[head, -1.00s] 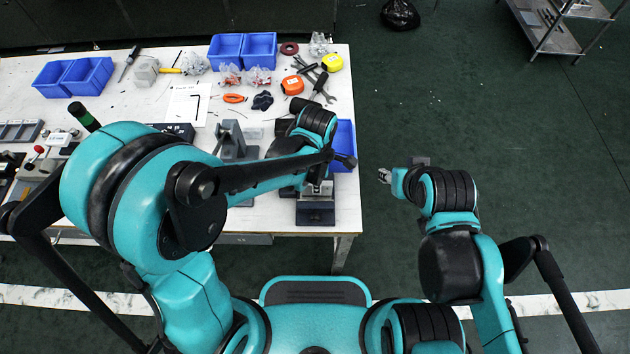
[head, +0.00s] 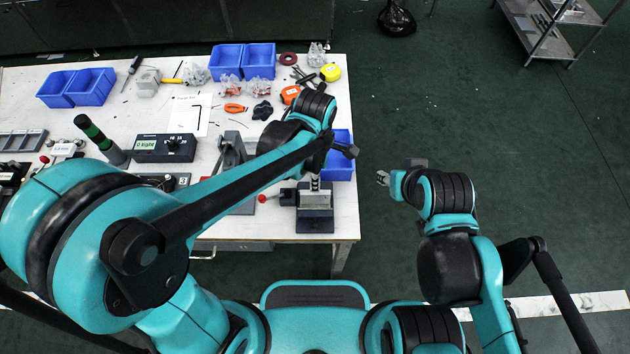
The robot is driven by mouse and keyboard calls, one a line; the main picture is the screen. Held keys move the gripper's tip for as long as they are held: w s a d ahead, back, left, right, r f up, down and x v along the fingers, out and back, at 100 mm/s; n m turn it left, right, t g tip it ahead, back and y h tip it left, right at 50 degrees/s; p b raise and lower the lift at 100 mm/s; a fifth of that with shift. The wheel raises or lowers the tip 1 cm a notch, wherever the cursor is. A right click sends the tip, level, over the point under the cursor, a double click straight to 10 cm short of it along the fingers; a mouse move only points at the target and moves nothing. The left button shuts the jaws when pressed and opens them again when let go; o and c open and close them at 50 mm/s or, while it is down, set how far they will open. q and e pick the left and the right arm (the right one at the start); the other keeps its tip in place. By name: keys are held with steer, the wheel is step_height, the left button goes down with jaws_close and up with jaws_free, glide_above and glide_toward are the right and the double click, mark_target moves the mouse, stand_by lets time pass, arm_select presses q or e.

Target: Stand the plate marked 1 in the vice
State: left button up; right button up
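The vice (head: 315,221) stands near the front right corner of the white table, with a red-tipped handle to its left. My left gripper (head: 316,183) is just above the vice, mostly hidden by my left forearm and wrist. I cannot tell whether it is open or whether it holds a plate. No plate marked 1 can be made out. My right gripper (head: 383,178) is out over the floor, right of the table, with its fingers apart and nothing between them.
A blue bin (head: 340,165) stands behind the vice at the table's right edge. A grey press-like device (head: 233,155) stands left of the vice.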

arm_select(q)
step_height(320, 180, up, 4)
steer(key=shift+f+p, duration=0.25)
steer(key=shift+p, duration=0.15)
arm_select(e)
steer(key=shift+r, duration=0.6)
